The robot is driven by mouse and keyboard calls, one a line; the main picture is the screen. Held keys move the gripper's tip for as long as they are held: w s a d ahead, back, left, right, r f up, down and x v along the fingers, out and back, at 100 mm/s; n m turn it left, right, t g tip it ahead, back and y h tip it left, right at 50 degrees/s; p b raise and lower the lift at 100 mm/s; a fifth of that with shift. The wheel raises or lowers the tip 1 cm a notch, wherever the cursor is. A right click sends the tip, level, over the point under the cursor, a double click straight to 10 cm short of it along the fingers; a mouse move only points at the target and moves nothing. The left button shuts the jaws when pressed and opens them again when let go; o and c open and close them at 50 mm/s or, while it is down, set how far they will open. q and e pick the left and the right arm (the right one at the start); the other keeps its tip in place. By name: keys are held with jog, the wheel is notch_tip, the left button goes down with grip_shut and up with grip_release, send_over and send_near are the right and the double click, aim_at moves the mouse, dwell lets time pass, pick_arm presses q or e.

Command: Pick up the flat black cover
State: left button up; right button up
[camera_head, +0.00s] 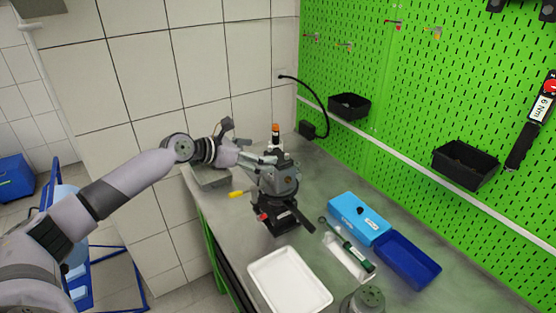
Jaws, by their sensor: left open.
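My left gripper (268,161) reaches in from the left and is open. Its fingers are beside the upper part of a grey pump (281,184), which has an orange-tipped top. From this view I cannot tell whether they touch it. The pump stands on a black base (286,218) on the workbench. I cannot pick out the flat black cover for certain; it may be hidden by the gripper or the pump.
A white tray (290,284), a light blue box (359,218), a dark blue tray (408,260) and a green-handled tool (357,258) lie on the grey workbench (222,222). Black bins (465,166) hang on the green pegboard (400,120) to the right. A tiled wall stands behind.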

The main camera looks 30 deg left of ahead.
aim_at(283, 153)
pick_arm(q)
jog(key=b+x, duration=0.2)
jog(key=x, duration=0.1)
jog(key=shift+w+f, duration=0.25)
jog(key=shift+w+d+f, duration=0.1)
jog(key=shift+w+d, duration=0.15)
jog(key=shift+w, duration=0.2)
jog(key=shift+s, duration=0.1)
jog(key=shift+c, duration=0.4)
jog(key=shift+c, duration=0.7)
jog(key=c, duration=1.6)
